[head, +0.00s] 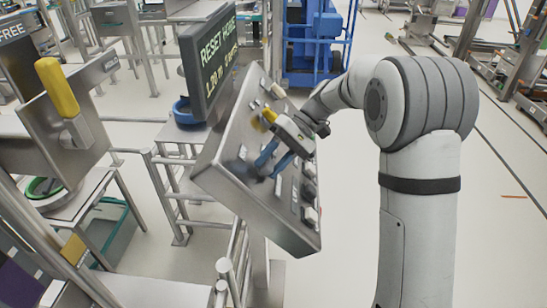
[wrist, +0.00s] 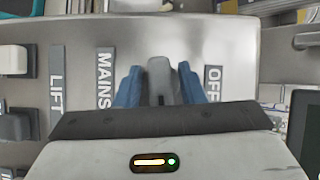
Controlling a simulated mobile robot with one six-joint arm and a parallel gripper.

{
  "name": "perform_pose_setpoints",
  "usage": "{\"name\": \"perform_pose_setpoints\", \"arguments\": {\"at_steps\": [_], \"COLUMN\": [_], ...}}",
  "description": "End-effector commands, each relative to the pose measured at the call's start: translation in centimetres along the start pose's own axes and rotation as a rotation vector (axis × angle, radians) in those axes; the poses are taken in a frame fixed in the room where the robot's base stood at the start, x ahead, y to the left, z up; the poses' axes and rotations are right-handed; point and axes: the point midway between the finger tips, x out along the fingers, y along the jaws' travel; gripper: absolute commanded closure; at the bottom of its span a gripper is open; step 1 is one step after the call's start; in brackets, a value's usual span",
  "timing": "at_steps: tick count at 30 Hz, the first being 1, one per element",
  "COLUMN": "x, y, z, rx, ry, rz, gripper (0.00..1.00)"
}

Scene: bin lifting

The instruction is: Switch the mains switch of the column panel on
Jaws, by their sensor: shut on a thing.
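The column panel (head: 225,160) is a tilted, silver metal box in the head view. My gripper (head: 271,163) reaches its face from the right, with blue fingers against it. In the wrist view my gripper (wrist: 163,88) is shut on the grey handle of the mains switch (wrist: 160,72), one blue finger on each side. The MAINS label (wrist: 105,80) lies left of the handle and the OFF label (wrist: 212,84) to its right. The handle's lower part and base are hidden by the fingers and gripper body. In the head view my gripper hides the switch.
A LIFT label (wrist: 56,80) and dark controls (wrist: 14,125) lie further left on the panel. A display (head: 210,62) reading RESET HOME stands behind the panel. A yellow handle (head: 57,87) is at left.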

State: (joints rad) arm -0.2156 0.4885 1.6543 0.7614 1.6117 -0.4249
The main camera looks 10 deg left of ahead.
Motion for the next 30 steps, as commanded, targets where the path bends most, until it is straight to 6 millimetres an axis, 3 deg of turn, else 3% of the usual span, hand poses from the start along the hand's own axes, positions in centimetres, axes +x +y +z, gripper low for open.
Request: {"name": "perform_pose_setpoints", "arguments": {"at_steps": [23,24,26,30], "x": [-0.02,-0.02,-0.02,0.00], "y": [-0.06,-0.05,-0.05,-0.04], "z": [-0.23,-0.23,-0.21,-0.14], "rx": [0.097,0.097,0.097,0.097], "ry": [0.008,0.008,0.007,0.005], "rz": [-0.063,-0.063,-0.063,-0.063], "gripper": [0.87,0.62,0.57,0.56]}}
